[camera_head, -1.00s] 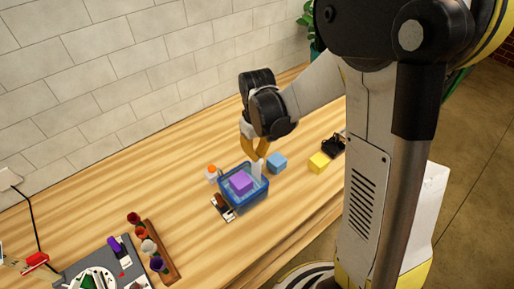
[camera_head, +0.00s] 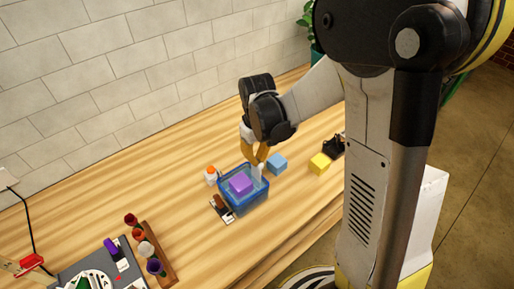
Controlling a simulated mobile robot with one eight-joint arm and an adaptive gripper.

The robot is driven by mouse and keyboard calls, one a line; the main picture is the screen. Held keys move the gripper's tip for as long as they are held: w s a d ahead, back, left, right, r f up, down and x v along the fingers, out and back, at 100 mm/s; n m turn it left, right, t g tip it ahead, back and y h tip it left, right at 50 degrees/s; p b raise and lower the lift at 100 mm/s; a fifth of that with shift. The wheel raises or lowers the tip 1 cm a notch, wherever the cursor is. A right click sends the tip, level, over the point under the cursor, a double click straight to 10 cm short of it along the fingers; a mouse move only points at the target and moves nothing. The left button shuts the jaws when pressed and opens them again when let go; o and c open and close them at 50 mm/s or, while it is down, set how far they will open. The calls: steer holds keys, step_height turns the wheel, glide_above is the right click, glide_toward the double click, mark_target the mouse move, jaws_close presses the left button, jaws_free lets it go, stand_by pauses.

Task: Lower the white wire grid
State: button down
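A blue open-topped container (camera_head: 251,203) stands on the wooden table near the middle of the picture. A purple block (camera_head: 240,183) shows inside its top. A narrow white upright piece (camera_head: 257,174), which looks like the white wire grid seen edge-on, is at the container's back right; its wires are too small to make out. My gripper (camera_head: 259,160), with yellow fingers, points down directly above it. The fingertips meet the white piece's top and appear shut on it, though the contact is small in view. The grid's lower part is hidden in or behind the container.
A blue cube (camera_head: 277,163) sits close right of the container, and a yellow cube (camera_head: 319,163) further right. A white bottle with an orange cap (camera_head: 211,176) and a brown-and-white item (camera_head: 221,208) stand close left. A wooden rack (camera_head: 159,252) is at lower left.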

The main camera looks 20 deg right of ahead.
steer(key=shift+f+b, duration=0.55)
steer(key=shift+f, duration=0.2)
steer(key=shift+r+p, duration=1.85)
steer(key=shift+r, duration=0.85)
steer(key=shift+b, duration=0.3)
steer(key=shift+s+r+b, duration=0.1)
steer(key=shift+s+b, duration=0.15)
steer(key=shift+b, duration=0.35)
steer(key=s+f+m+t+b, duration=0.1)
steer(key=s+m+t+b, duration=0.2)
steer(key=s+t+b, duration=0.4)
steer(key=s+b, duration=0.5)
steer(key=b, duration=0.2)
steer(key=shift+s+f+m, duration=0.15)
steer(key=shift+m, duration=0.15)
